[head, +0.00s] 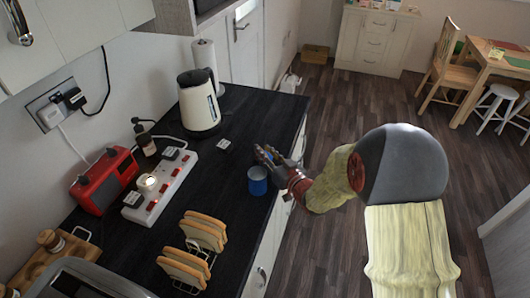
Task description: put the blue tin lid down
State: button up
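My gripper (274,155) is over the right edge of the dark counter, just behind and above a blue tin (257,182). A small patch of blue, the tin lid (269,156), shows between its fingers, which appear closed on it. The fingers hide most of the lid, and its tilt is hard to tell. The blue tin stands upright on the counter near the front edge, and its top looks open. The lid appears to be held clear of the counter.
The black counter (232,217) has bare room left of and in front of the tin. A toast rack (195,262) with bread, a white power strip (160,188), a kettle (199,103), a red radio (104,180) and a small dark-and-white block (224,145) stand on it.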

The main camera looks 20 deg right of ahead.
jog(key=shift+o, duration=0.3)
jog(key=shift+r, duration=0.25)
jog(key=p+v, duration=0.3)
jog(key=v, duration=0.9)
jog(key=s+d+r+g+h, duration=0.1)
jog(key=d+r+g+h, duration=0.4)
jog(key=r, duration=0.4)
jog(key=s+a+r+g, duration=0.1)
jog(key=s+a+r, duration=0.1)
jog(key=s, duration=0.5)
jog(key=s+a+r+g, duration=0.2)
jog(key=s+a, duration=0.1)
jog(key=s, duration=0.4)
jog(key=s+a+r+m+g, duration=0.1)
jog(key=s+a+r+g, duration=0.1)
jog(key=s, duration=0.6)
jog(key=shift+a, duration=0.45)
jog(key=shift+w, duration=0.1)
